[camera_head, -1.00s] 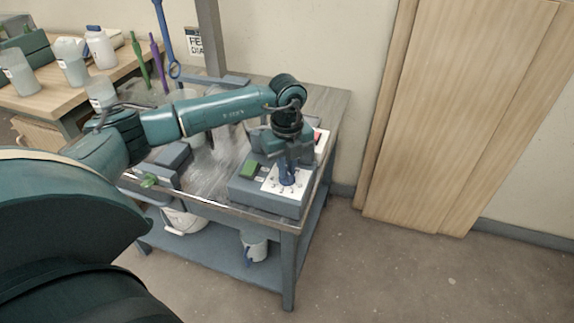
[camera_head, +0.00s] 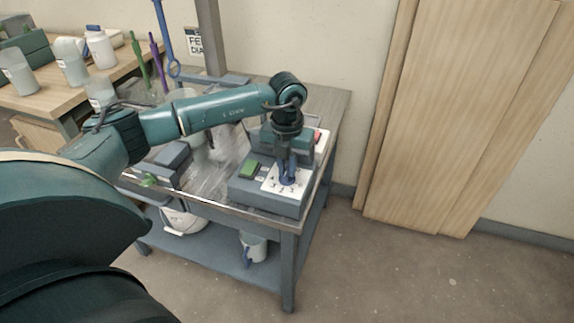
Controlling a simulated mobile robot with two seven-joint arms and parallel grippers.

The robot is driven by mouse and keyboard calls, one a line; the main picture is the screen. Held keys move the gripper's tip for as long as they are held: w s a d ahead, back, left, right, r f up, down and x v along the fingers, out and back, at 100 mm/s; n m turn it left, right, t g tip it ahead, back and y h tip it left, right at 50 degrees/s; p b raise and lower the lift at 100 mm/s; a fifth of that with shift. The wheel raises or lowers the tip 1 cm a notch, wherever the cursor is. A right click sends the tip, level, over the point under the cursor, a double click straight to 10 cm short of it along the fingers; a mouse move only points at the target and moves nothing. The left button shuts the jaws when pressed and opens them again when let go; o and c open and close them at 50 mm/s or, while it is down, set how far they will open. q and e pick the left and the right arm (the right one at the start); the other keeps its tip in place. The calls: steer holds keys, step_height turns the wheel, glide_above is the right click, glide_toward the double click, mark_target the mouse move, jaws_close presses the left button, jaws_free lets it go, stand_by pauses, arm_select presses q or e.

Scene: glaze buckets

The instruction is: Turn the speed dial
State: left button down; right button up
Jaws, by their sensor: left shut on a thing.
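The speed dial (camera_head: 288,181) is a small blue knob on a white plate (camera_head: 272,185) with numbers. The plate is on top of a grey control box (camera_head: 262,199) at the right end of the metal table. My left gripper (camera_head: 288,170) points down from above and is shut on the dial. The fingers hide part of the dial, so its exact setting cannot be read. My right gripper is not in view.
A green switch (camera_head: 250,168) is left of the dial on the box, and a red button (camera_head: 317,136) is behind it. Jars and a white bottle (camera_head: 100,47) stand on the wooden table at the left. The floor at the right is clear.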

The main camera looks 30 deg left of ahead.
mark_target(287, 170)
arm_select(q)
steer(key=shift+m, duration=0.3)
steer(key=c, duration=1.4)
jaws_free()
steer(key=shift+c, duration=0.2)
step_height(287, 170, up, 13)
steer(key=shift+p, duration=0.3)
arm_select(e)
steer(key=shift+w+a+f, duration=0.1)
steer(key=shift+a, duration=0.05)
arm_select(q)
steer(key=shift+r, duration=0.1)
